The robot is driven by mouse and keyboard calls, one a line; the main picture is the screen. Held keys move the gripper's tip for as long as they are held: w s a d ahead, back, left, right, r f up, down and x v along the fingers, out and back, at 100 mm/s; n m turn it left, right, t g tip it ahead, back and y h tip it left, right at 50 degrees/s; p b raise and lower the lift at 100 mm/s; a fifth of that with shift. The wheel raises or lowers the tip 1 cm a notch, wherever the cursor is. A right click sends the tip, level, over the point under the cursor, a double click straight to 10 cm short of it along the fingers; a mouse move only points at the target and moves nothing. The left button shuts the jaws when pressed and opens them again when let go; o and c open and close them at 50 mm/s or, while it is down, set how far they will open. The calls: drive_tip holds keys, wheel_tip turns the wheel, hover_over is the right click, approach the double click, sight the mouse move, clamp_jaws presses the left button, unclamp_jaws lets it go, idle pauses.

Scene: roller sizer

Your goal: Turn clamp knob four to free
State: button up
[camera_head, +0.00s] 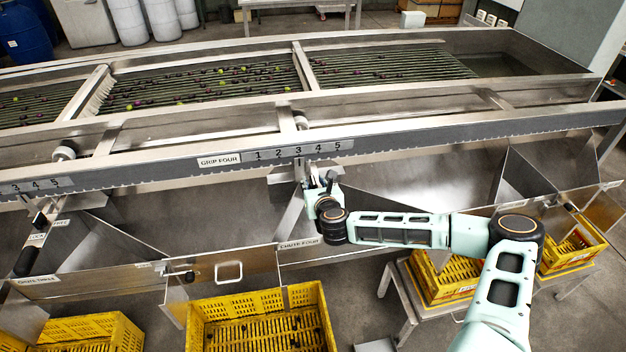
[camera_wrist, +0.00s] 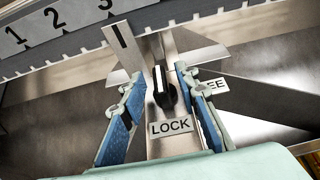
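Clamp knob four (camera_wrist: 165,92) is a black knob with a white line on a metal bracket, just above the LOCK label (camera_wrist: 171,127) in the wrist view. The FREE label (camera_wrist: 214,85) lies to its right, its left part hidden by a finger. My gripper (camera_wrist: 160,79) is open, its two blue-padded fingers on either side of the knob with gaps showing. The knob's white line runs roughly up and down the picture. In the head view my gripper (camera_head: 322,182) is below the GRIP FOUR plate (camera_head: 219,160) and hides the knob.
A rail with the number scale (camera_head: 298,150) runs just above my gripper. A pointer plate (camera_wrist: 122,45) stands near the fingers in the wrist view. Metal chutes (camera_head: 430,190) lie to the right, and yellow crates (camera_head: 205,310) stand below. Another clamp (camera_head: 40,219) is at far left.

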drive_tip(key=shift+x, duration=0.8)
drive_tip(key=shift+s, duration=0.1)
clamp_jaws()
